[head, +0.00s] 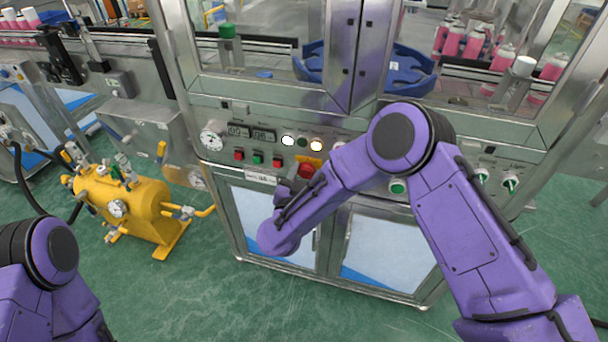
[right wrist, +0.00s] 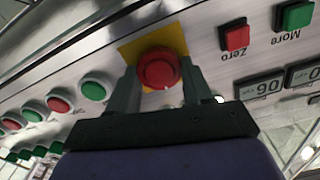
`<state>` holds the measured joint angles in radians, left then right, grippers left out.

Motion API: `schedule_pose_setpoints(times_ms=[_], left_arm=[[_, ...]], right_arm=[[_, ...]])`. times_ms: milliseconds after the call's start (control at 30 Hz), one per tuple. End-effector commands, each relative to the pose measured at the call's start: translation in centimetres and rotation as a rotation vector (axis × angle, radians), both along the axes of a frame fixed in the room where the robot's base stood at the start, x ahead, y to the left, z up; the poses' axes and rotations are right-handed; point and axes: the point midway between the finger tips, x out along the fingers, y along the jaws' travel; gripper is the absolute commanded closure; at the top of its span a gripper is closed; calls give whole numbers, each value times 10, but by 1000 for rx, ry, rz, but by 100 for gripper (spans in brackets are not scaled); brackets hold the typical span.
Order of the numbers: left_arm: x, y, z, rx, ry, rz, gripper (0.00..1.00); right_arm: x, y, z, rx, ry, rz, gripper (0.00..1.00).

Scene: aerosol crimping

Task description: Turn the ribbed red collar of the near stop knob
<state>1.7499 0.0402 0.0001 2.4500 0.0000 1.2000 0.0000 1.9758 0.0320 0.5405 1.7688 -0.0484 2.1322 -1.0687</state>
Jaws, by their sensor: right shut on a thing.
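The red stop knob (head: 307,170) sits on a yellow plate on the machine's front panel. In the right wrist view the knob (right wrist: 158,68) faces the camera, with its round red collar around the cap. The ribs are too small to make out. My right gripper (right wrist: 161,84) has one finger on each side of the knob and is shut on its collar. In the head view my right forearm and wrist partly cover the gripper (head: 296,182). My left arm shows at the lower left, but its gripper is out of view.
Red and green push buttons (head: 258,159) and digital displays (head: 250,132) lie left of the knob. Another green button (head: 397,187) lies to its right. Glass doors (head: 270,225) are below the panel. A yellow tank (head: 125,207) stands on the floor at left.

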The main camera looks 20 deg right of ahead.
Motion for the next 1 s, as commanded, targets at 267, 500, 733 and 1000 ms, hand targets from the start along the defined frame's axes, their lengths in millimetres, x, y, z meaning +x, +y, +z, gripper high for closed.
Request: schedule_pose_setpoints(times_ms=[267,500,733,1000], left_arm=[[0,0,-3,0,0,0,100],[0,0,-7,0,0,0,100],[0,0,-11,0,0,0,100],[0,0,-14,0,0,0,100]], right_arm=[[0,0,0,113,-78,5,81],[0,0,-1,271,-185,5,81],[0,-1,-1,408,-277,4,81],[0,-2,-1,511,-347,3,81]])
